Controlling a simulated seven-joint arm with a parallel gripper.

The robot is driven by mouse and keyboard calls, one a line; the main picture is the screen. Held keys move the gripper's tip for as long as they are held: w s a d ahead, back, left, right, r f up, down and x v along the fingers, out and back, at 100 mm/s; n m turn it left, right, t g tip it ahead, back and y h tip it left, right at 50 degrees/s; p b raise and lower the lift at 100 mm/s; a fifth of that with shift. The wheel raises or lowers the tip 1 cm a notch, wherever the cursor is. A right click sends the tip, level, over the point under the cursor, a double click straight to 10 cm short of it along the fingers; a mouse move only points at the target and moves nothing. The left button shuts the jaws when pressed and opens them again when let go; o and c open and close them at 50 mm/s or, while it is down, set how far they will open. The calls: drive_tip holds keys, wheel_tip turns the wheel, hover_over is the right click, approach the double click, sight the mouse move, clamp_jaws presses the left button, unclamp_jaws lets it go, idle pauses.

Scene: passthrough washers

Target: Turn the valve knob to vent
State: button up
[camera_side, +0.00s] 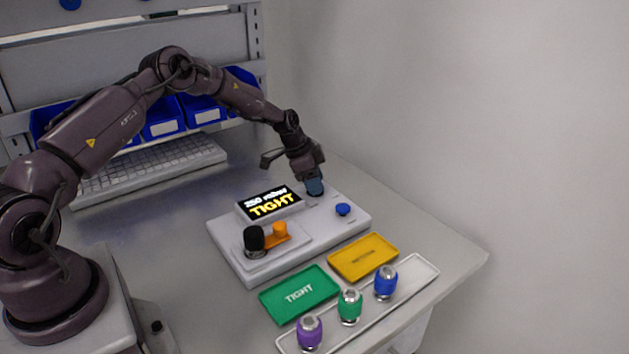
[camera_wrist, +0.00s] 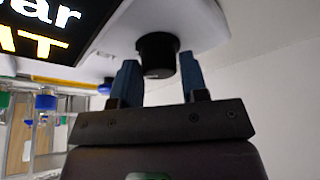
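The valve knob appears to be the black round knob (camera_wrist: 157,55) on the light grey test unit. In the wrist view it sits between the two blue fingertips of my gripper (camera_wrist: 160,68), which are close along both its sides. Whether they press on it is not clear. In the side view my gripper (camera_side: 315,188) points down at the unit's back right and hides this knob. The unit's display (camera_side: 271,203) reads "TIGHT" in yellow, with what looks like "250 mbar" above. The knob's pointer direction does not show.
On the test unit (camera_side: 350,222) are a blue button (camera_side: 343,209), a black cylinder (camera_side: 254,239) and an orange part (camera_side: 280,229). In front lie a green tray (camera_side: 275,304), a yellow tray (camera_side: 377,247) and a white tray (camera_side: 425,268) with purple, green and blue washers. A keyboard lies behind.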

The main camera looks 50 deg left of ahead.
drive_tip(key=c, duration=0.5)
drive_tip(key=shift+o, duration=0.2)
drive_tip(key=shift+n, duration=0.4)
drive_tip(key=n+y, duration=0.1)
drive_tip(key=n, duration=0.2)
drive_tip(key=shift+n+t+y, duration=0.3)
drive_tip(key=n+y, duration=0.1)
drive_tip(key=n, duration=0.2)
drive_tip(key=shift+d+n, duration=0.1)
drive_tip(key=shift+n, duration=0.2)
drive_tip(key=n+y, duration=0.2)
drive_tip(key=n, duration=0.3)
drive_tip(key=shift+n+g+y, duration=0.4)
drive_tip(key=shift+n, duration=0.85)
drive_tip(key=shift+n+g+y, duration=0.4)
drive_tip(key=shift+n, duration=0.85)
